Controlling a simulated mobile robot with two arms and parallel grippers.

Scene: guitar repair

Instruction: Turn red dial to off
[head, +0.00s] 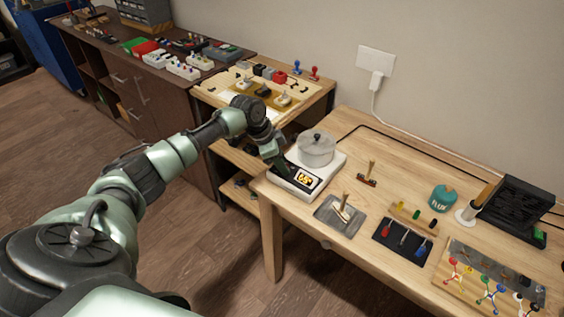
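A white hot plate (331,172) with a lidded clear pot (316,150) stands at the left end of the light wooden workbench (345,128). A small display with orange marks (304,179) shows on its front. I cannot make out a red dial; the front left part of the hot plate is partly hidden by my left gripper (284,168). My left arm reaches in from the lower left, and the gripper's tip is at the front left of the hot plate. Whether it touches is unclear, and its fingers are too small and dark to tell open from shut. My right gripper is not in view.
Right of the hot plate are a metal plate with a brush (341,214), a dark mat with coloured tools (402,242), a teal flux tin (443,198) and a black fan unit (515,209). A shelf bench (318,92) stands behind on the left.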

